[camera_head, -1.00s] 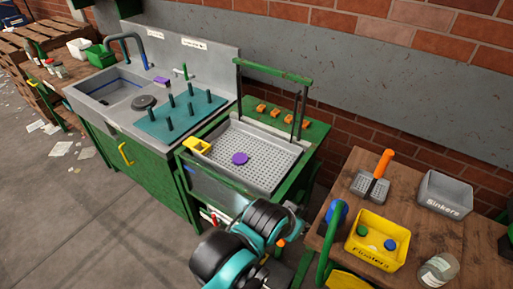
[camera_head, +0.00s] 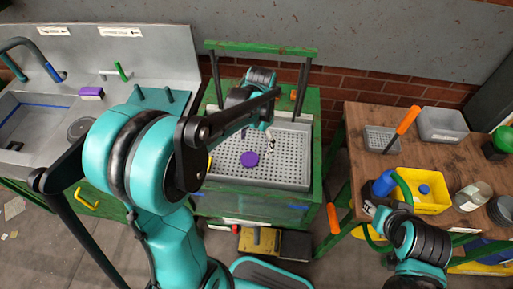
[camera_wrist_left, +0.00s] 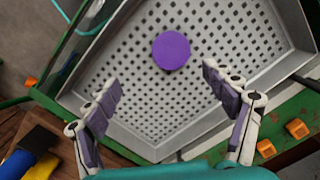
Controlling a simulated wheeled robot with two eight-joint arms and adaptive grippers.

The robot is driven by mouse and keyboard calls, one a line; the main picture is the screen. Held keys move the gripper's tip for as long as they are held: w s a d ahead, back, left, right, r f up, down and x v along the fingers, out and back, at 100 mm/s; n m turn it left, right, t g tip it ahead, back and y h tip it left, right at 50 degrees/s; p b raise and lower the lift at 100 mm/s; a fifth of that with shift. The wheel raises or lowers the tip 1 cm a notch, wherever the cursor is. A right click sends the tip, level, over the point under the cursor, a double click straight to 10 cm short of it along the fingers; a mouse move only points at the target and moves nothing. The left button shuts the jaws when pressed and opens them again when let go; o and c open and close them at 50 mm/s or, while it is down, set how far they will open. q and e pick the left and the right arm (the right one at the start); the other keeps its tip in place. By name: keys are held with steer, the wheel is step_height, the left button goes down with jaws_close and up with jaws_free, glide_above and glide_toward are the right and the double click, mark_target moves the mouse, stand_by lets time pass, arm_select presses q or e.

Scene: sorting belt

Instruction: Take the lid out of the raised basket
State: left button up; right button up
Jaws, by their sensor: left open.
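The purple round lid (camera_head: 249,159) lies flat on the perforated floor of the raised grey basket (camera_head: 290,180). In the left wrist view the lid (camera_wrist_left: 171,51) shows whole, just beyond the fingertips and between their lines. My left gripper (camera_head: 259,137) is over the basket, open and empty, with its fingers (camera_wrist_left: 163,86) spread wide. I see no contact with the lid. My right gripper (camera_head: 374,212) is near the front left edge of the wooden table, beside a blue object; its opening is not clear.
The basket sits in a green frame with an upright bar (camera_head: 262,48) behind it. To the right, the wooden table (camera_head: 360,116) holds a yellow bin (camera_head: 432,201), a grey bin (camera_head: 441,125), an orange-handled strainer (camera_head: 380,139) and a jar (camera_head: 468,196). A sink (camera_head: 35,120) is at left.

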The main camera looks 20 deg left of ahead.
mark_target(249, 158)
arm_select(q)
steer(key=shift+w+a+f, duration=0.4)
steer(key=shift+w+a, duration=0.05)
steer(key=shift+a+f+g, duration=0.2)
steer(key=shift+f+g, duration=0.1)
step_height(249, 158, down, 3)
steer(key=shift+s+d+r+b, duration=0.1)
steer(key=shift+r+b, duration=0.1)
steer(key=shift+b, duration=0.45)
steer(key=f, duration=0.1)
steer(key=f+b, duration=0.1)
steer(key=f, duration=0.1)
steer(key=a+f+b, duration=0.1)
steer(key=shift+s+f, duration=0.25)
steer(key=shift+f, duration=0.15)
arm_select(e)
steer(key=f, duration=0.3)
steer(key=shift+w+a+f, duration=0.15)
steer(key=shift+a+f, duration=0.05)
steer(key=shift+a, duration=0.1)
arm_select(q)
steer(key=c, duration=0.7)
